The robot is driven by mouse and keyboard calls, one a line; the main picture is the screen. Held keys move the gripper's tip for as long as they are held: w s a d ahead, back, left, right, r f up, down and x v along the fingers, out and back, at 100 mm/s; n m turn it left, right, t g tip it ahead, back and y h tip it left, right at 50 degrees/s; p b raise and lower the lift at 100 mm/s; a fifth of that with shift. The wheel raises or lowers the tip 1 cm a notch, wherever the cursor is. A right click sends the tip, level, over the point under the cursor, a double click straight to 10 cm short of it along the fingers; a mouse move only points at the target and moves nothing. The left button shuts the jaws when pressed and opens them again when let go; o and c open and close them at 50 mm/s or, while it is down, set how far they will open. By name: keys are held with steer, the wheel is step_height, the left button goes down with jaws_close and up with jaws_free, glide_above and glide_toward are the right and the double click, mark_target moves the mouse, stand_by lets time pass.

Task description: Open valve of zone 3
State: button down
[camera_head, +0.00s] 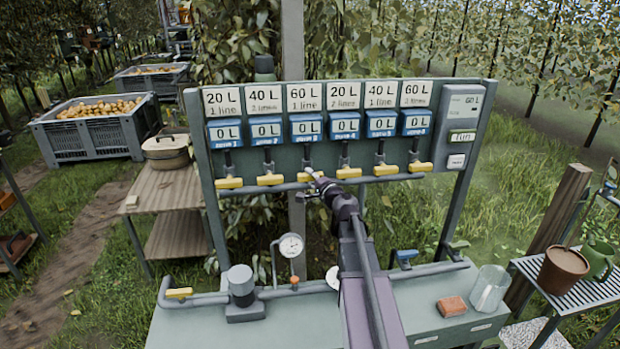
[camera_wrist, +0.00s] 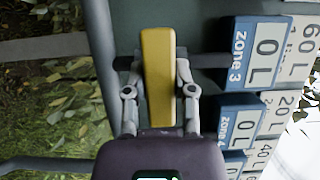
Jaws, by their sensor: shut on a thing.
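The zone 3 valve has a yellow handle (camera_wrist: 158,85), which fills the middle of the wrist view; it also shows below the third meter in the head view (camera_head: 309,176). The handle lies level, across its short upright pipe. My gripper (camera_wrist: 158,70) is shut on it, one finger on each long side; in the head view the gripper (camera_head: 318,182) partly covers the handle. The blue zone 3 meter (camera_wrist: 252,53) reads 0 L; it also shows in the head view (camera_head: 305,128). Above it a white card (camera_head: 304,97) reads 60 L, 1 line.
A control box (camera_head: 462,127) at the board's right shows 60 L. Below are a gauge (camera_head: 290,245), a blue-handled valve (camera_head: 404,256), a glass jar (camera_head: 489,290) and a reddish block (camera_head: 453,306).

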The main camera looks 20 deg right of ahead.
steer(key=shift+r+n+g+p, duration=0.1)
steer(key=shift+n+g+p, duration=0.2)
steer(key=shift+n+p, duration=0.1)
steer(key=n+g+p, duration=0.1)
steer(key=n+p, duration=0.1)
steer(key=n, duration=0.1)
steer(key=shift+r, duration=0.1)
steer(key=n+g+h+p, duration=0.1)
steer(key=n+p, duration=0.1)
steer(key=n, duration=0.1)
steer(key=shift+n+h, duration=0.3)
steer(key=n+g+h+p, duration=0.1)
steer(key=n, duration=0.2)
steer(key=shift+g+h+p, duration=0.4)
steer(key=shift+f+n+g+h, duration=0.25)
steer(key=shift+n+g+h, duration=0.15)
steer(key=shift+n+h, duration=0.85)
steer(key=shift+n+y, duration=0.25)
steer(key=shift+n, duration=0.2)
steer(key=shift+c, duration=2.2)
jaws_free()
